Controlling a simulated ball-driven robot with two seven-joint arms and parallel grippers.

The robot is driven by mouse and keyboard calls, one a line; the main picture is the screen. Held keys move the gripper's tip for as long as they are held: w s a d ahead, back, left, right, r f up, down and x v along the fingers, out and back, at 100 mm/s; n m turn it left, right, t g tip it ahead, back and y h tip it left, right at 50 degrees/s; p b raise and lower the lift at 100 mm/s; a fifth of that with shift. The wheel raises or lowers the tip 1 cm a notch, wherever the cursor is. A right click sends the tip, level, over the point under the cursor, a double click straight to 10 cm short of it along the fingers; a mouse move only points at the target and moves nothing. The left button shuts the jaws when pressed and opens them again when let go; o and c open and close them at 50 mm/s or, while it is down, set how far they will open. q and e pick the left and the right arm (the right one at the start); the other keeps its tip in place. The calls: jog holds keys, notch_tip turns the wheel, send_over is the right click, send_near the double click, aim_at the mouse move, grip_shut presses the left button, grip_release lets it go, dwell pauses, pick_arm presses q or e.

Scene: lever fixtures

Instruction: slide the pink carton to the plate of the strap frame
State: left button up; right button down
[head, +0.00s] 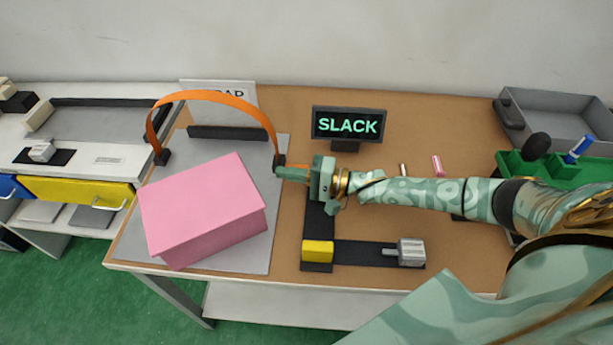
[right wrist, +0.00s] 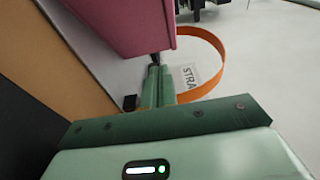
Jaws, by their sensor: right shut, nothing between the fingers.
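The pink carton (head: 203,209) sits turned at an angle on the front part of the strap frame's grey plate (head: 247,262). In the right wrist view the carton (right wrist: 125,22) fills the top, close beyond my fingers. An orange strap (head: 213,95) arches over the plate behind the carton, between two dark feet; it also shows in the right wrist view (right wrist: 222,62). A dark upright bar (head: 228,132) stands at the plate's back. My right gripper (head: 281,172) is shut and empty by the strap's right foot, right of the carton. My left gripper is out of view.
A display (head: 348,124) reading SLACK stands behind my right arm. A dark L-shaped fixture with a yellow block (head: 317,251) and a grey block (head: 411,252) lies in front. Green and grey trays (head: 555,115) stand right. A side bench with drawers (head: 75,190) is left.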

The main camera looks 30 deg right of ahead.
aim_at(248, 187)
jog(key=a, duration=0.2)
jog(key=w+a, duration=0.1)
jog(key=a, duration=0.2)
jog(key=shift+w+a, duration=0.1)
jog(key=shift+a, duration=0.25)
jog(key=shift+a, duration=0.1)
jog(key=a+p, duration=0.2)
jog(key=a, duration=0.1)
jog(key=shift+a+r, duration=0.2)
jog(key=shift+a, duration=0.05)
jog(key=shift+a+f, duration=0.15)
jog(key=shift+a, duration=0.1)
jog(key=shift+d, duration=0.15)
